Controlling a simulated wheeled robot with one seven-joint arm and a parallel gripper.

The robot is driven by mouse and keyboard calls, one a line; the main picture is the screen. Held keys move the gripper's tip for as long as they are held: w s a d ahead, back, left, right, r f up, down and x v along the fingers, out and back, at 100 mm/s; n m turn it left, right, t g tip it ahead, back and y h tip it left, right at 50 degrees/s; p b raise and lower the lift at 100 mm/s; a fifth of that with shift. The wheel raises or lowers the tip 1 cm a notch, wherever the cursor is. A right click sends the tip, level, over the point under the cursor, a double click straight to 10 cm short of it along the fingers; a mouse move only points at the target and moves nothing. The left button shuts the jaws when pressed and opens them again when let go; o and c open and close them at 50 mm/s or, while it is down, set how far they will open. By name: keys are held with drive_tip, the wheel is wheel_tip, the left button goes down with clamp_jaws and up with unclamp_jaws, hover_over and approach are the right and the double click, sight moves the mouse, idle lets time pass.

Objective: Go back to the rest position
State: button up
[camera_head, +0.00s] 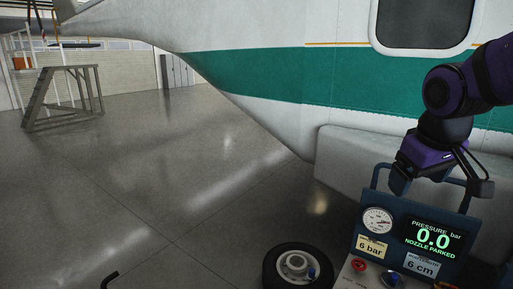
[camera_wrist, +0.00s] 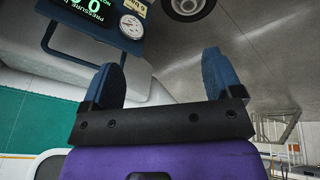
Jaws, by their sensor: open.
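My gripper (camera_wrist: 161,85) is open in the wrist view, its two blue fingers apart with nothing between them. In the head view my purple and black arm comes in from the right, and my gripper (camera_head: 400,182) hangs just above or in front of the top of a blue pressure panel (camera_head: 366,243). I cannot tell whether it touches the panel's handle. The panel's screen (camera_head: 434,238) reads "PRESSURE 0.0 bar" and "NOZZLE PARKED". A round gauge (camera_head: 378,221) sits left of the screen.
A white and green helicopter body (camera_head: 260,75) fills the back right. A stepped metal stand (camera_head: 40,98) is at the far left. The grey floor (camera_head: 150,190) in the middle is clear.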

drive_tip(key=s+r+m+t+y, duration=0.1)
drive_tip(key=s+r+m, duration=0.1)
drive_tip(key=s, duration=1.1)
drive_tip(key=shift+d+m, duration=0.15)
drive_tip(key=shift+m, duration=0.25)
drive_tip(key=shift+r, duration=0.1)
idle(0.7)
